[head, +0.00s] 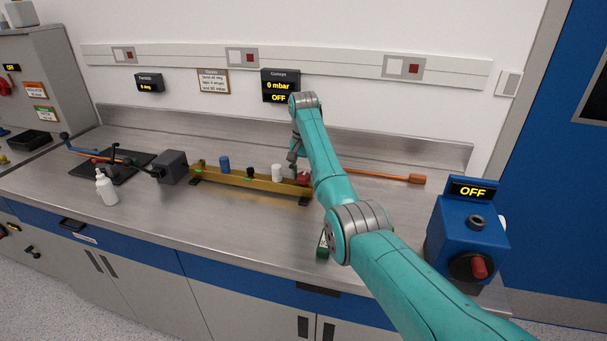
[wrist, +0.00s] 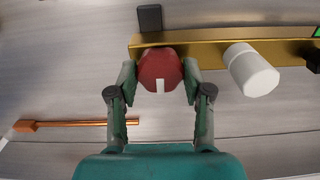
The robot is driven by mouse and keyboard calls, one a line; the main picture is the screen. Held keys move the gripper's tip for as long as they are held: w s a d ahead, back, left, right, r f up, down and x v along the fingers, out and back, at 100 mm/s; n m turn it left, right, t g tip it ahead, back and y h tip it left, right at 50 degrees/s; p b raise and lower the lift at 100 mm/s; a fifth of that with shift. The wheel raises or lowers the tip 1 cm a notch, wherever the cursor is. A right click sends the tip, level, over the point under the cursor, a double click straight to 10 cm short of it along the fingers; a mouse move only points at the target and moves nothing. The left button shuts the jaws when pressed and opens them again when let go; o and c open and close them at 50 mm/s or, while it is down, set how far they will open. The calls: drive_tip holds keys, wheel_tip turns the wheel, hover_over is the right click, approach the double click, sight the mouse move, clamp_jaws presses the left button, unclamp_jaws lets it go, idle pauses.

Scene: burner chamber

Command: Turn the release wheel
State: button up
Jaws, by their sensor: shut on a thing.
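The release wheel appears to be the red wheel (wrist: 160,68) with a white mark, at one end of the brass rail (wrist: 205,45). In the head view the wheel (head: 304,179) is partly hidden by my arm, at the right end of the rail (head: 255,184). My gripper (wrist: 160,80) is shut on the red wheel, with one finger on each side of it. In the wrist view the white mark points down toward my palm. In the head view my gripper (head: 297,163) comes down from above and its fingertips are hard to see.
A white cap (wrist: 254,70) stands on the rail close beside the wheel. A copper-coloured tool (head: 385,176) lies behind my arm. A blue box (head: 465,235) reading OFF stands at the right. A wall display (head: 280,86) reads 0 mbar, OFF. A white bottle (head: 106,189) stands left.

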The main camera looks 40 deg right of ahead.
drive_tip(key=m, duration=0.4)
drive_tip(key=shift+m, duration=0.3)
drive_tip(key=m, duration=0.4)
drive_tip(key=shift+m, duration=0.3)
drive_tip(key=m, duration=0.4)
drive_tip(key=shift+m, duration=2.1)
drive_tip(key=o, duration=1.2)
drive_tip(key=shift+c, duration=0.2)
